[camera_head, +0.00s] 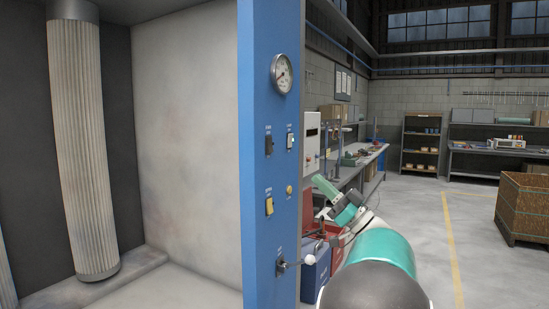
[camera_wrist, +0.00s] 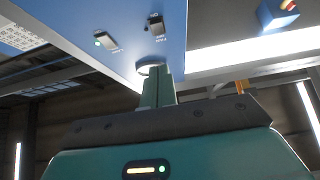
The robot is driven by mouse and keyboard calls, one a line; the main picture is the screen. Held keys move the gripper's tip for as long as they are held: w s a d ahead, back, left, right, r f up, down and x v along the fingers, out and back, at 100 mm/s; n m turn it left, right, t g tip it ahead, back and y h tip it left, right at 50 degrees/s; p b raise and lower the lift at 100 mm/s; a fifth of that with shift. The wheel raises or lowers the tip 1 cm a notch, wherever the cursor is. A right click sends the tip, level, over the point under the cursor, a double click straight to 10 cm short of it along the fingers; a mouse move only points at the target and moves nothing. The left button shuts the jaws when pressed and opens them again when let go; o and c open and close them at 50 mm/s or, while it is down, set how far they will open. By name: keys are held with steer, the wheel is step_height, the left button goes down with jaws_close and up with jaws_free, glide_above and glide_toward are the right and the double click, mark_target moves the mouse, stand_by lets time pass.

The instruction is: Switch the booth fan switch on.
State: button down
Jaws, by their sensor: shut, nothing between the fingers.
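A blue booth panel (camera_head: 257,90) carries several switches. A dark rocker switch (camera_head: 269,141) and a switch on a pale plate (camera_head: 290,141) sit side by side below the gauge. A yellow rocker switch (camera_head: 269,205) is lower. My gripper (camera_head: 319,184) is just right of the panel in the head view. In the wrist view my gripper (camera_wrist: 157,84) is shut and empty, its tips by a pale round part (camera_wrist: 151,67); I cannot tell whether they touch.
A round gauge (camera_head: 282,74) tops the panel, a small yellow button (camera_head: 289,190) sits mid-panel, and a lever with a white knob (camera_head: 309,260) sticks out low. A workbench (camera_head: 361,163) stands behind my arm. Open floor lies right, before a brown crate (camera_head: 523,205).

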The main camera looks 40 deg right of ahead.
glide_toward(271, 148)
step_height(271, 148, up, 5)
steer(key=w, duration=0.1)
steer(key=shift+w+a+f, duration=0.15)
steer(key=shift+w+a, duration=0.1)
steer(key=shift+w, duration=0.3)
steer(key=shift+w+a+f, duration=0.15)
steer(key=shift+w+a, duration=0.1)
steer(key=shift+w, duration=0.35)
steer(key=shift+w+a+f, duration=0.2)
steer(key=shift+w+a, duration=0.05)
steer(key=shift+w, duration=0.3)
steer(key=shift+w+a+f+t, duration=0.1)
steer(key=shift+w+f+t, duration=0.05)
steer(key=shift+w+t, duration=0.25)
steer(key=shift+s, duration=0.1)
